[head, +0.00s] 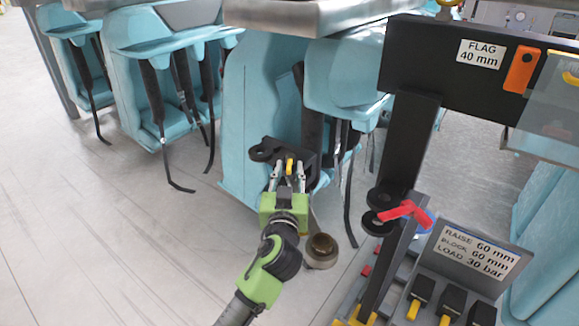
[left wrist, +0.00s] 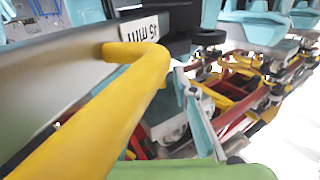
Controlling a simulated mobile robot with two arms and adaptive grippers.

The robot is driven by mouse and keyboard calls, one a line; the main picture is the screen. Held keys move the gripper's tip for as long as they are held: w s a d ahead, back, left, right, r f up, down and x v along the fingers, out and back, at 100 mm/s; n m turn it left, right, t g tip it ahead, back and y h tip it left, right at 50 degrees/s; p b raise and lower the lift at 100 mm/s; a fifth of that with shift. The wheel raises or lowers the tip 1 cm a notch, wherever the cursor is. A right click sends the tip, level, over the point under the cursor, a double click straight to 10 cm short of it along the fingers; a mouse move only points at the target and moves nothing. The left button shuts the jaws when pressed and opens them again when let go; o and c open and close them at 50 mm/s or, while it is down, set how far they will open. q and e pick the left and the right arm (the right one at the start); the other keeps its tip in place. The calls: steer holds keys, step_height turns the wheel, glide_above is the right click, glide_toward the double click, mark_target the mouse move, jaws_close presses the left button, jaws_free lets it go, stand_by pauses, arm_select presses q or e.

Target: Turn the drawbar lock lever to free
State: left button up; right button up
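In the head view my left gripper (head: 288,178) is at a black bracket with a round eye (head: 264,150) on the teal car. Its two fingers are apart, with a small yellow lever (head: 290,165) showing between them. Contact cannot be told. In the left wrist view a thick yellow bar (left wrist: 105,110) crosses close to the camera, and a finger of my left gripper (left wrist: 203,120) shows beyond it. A red lever (head: 405,212) lies on a black coupling on the post at right. No label shows which lever is the drawbar lock. My right gripper is out of view.
A brown ring-like part (head: 321,249) is beside my left arm. A sign (head: 476,254) reading raise, block and load stands above yellow-tipped controls at lower right. A black beam (head: 440,55) carries a 40 mm flag label. The floor (head: 110,240) at left is clear.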

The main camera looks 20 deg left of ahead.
arm_select(q)
steer(key=v, duration=1)
steer(key=shift+s+r, duration=0.1)
